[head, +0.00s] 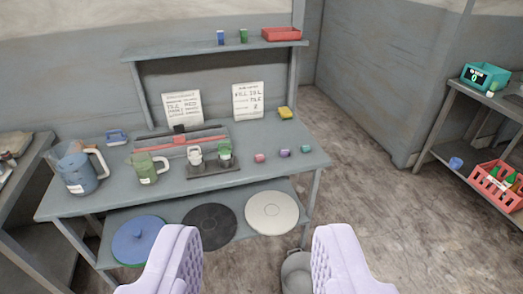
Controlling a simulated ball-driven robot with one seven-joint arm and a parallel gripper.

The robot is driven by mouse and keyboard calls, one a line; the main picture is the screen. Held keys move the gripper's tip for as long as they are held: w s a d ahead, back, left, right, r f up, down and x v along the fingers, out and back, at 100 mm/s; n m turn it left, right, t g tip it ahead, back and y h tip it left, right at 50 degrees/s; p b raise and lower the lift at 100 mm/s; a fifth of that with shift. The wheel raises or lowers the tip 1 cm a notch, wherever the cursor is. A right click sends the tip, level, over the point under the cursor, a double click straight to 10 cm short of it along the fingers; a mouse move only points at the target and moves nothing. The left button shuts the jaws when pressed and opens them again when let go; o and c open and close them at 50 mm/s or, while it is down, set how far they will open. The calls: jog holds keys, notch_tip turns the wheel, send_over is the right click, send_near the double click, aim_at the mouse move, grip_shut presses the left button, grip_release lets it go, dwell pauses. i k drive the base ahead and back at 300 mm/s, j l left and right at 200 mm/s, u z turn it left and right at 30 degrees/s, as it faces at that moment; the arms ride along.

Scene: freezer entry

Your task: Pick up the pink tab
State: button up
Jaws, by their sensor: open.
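A small pink tab (259,158) sits on the grey table (120,202) near its front right edge, at the left end of a short row. A purple piece (285,153) and a teal piece (305,149) of similar size stand to its right. My gripper (257,235) is open and empty in the foreground, with its two lilac padded fingers wide apart. The pink tab is well ahead of the fingers and apart from them. Nothing hides it.
Blue (78,170) and green (147,168) jugs and a tray with two small mugs (214,168) stand left of the tab. A lower shelf holds round discs (271,211). A grey bucket (297,272) stands on the floor. Floor is open to the right.

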aim_at(260, 158)
jog(key=i+j, duration=0.1)
jog(key=i, duration=0.4)
jog(key=i+j, duration=0.15)
jog(key=i, duration=0.3)
jog(key=i+j+z, duration=0.1)
jog(key=i, duration=0.4)
jog(key=i+j, duration=0.2)
jog(key=i, duration=0.25)
jog(key=i+j, duration=0.15)
jog(key=i, duration=0.35)
jog(key=i+j, duration=0.15)
jog(key=i, duration=0.3)
jog(key=i+z, duration=0.05)
